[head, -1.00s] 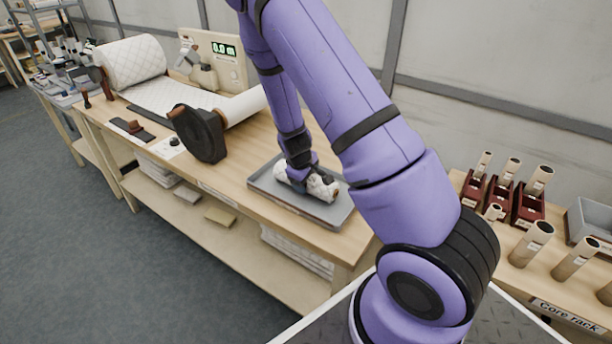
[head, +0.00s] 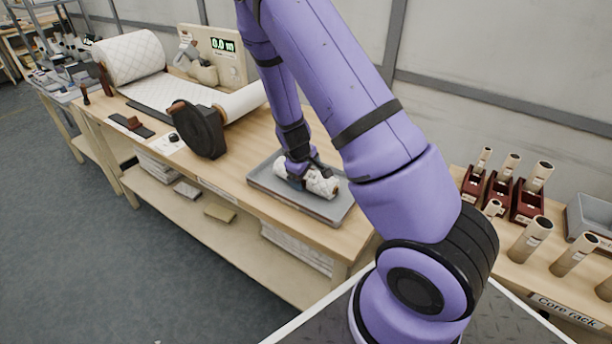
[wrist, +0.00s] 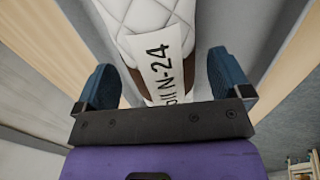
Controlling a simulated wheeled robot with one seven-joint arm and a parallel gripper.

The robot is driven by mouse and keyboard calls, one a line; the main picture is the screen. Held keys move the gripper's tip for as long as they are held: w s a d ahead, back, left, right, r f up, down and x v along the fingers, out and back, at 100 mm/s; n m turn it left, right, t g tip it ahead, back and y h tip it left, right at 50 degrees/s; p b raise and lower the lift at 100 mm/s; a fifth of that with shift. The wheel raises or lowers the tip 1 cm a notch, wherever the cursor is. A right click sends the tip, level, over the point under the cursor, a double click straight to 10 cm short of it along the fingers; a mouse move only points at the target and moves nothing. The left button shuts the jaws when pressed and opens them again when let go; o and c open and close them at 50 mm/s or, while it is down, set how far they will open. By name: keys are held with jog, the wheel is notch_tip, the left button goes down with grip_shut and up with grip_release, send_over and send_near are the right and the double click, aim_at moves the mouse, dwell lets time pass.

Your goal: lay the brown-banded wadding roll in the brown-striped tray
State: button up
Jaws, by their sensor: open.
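A white quilted wadding roll (head: 322,184) lies in a grey tray (head: 340,216) on the wooden bench. In the wrist view the roll (wrist: 140,14) shows a brown band (wrist: 132,80) and a white label ending in "IN-24". My gripper (head: 298,180) is over the roll in the tray. In the wrist view its two blue fingers stand apart, one on each side of the roll, with gaps visible, so my gripper (wrist: 161,62) is open. My gripper hides part of the roll.
A black round-ended device (head: 200,132) stands left of the tray, with a large quilted roll (head: 130,60) and a display panel (head: 222,65) behind. A core rack with upright tubes (head: 530,240) stands at right. Bare bench lies between the device and the tray.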

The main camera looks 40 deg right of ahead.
jog(key=s+a+r+m+t+y, duration=0.1)
jog(key=s+a+r, duration=0.25)
jog(key=r, duration=0.75)
jog(key=s+a+r+m+y, duration=0.15)
jog(key=a+r, duration=0.25)
jog(key=r, duration=0.7)
jog(key=s+a+r+t, duration=0.1)
jog(key=s+a+r, duration=0.1)
jog(key=s+r, duration=0.7)
jog(key=s+a+r+m+t, duration=0.1)
jog(key=s+a+r+t, duration=0.1)
jog(key=s+r, duration=0.7)
jog(key=s+a+y, duration=0.1)
jog(key=s, duration=0.2)
jog(key=shift+s, duration=0.2)
jog(key=shift+a+m, duration=0.1)
jog(key=shift+m, duration=0.15)
